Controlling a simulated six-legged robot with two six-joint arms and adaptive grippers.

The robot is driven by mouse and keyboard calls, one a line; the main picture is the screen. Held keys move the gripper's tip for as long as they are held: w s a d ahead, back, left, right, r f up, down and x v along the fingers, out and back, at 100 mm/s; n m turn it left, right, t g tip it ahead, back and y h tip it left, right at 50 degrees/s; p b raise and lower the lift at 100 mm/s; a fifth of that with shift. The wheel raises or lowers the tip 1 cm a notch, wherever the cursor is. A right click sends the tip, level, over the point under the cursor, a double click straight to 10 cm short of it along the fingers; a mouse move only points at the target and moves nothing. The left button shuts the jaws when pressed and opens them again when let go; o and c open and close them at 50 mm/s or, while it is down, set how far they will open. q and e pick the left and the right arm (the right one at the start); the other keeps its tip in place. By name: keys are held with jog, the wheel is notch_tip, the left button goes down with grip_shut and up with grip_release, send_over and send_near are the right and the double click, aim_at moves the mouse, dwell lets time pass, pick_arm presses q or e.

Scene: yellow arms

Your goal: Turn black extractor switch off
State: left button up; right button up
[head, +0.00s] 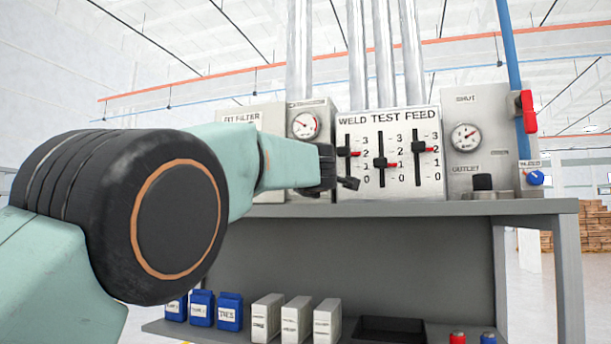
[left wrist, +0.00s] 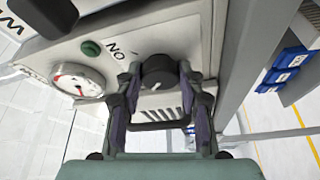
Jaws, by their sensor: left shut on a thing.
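A round black switch knob (left wrist: 158,72) with a pale pointer line shows on a grey panel in the left wrist view, beside the letters "ON". My left gripper (left wrist: 161,82) has a finger on each side of this knob and is shut on it. In the head view my left gripper (head: 337,168) is in front of the grey gauge panel (head: 310,108), at the left edge of the weld test feed panel. The knob is hidden there by my gripper and arm. My right gripper is in neither view.
The weld test feed panel (head: 428,182) has several sliders close to my gripper. A shut-off panel (head: 490,150) stands right. Blue boxes (head: 202,308) and white boxes (head: 297,318) stand on the lower shelf.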

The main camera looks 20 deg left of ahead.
pick_arm(q)
jog(key=shift+a+r, duration=0.1)
dwell(0.4)
jog(key=o, duration=1.2)
jog(key=shift+s+a, duration=0.1)
jog(key=shift+s, duration=0.05)
jog(key=shift+d, duration=0.2)
jog(key=v, duration=1.2)
jog(key=shift+s+a, duration=0.1)
jog(key=shift+a, duration=0.05)
jog(key=shift+w, duration=0.25)
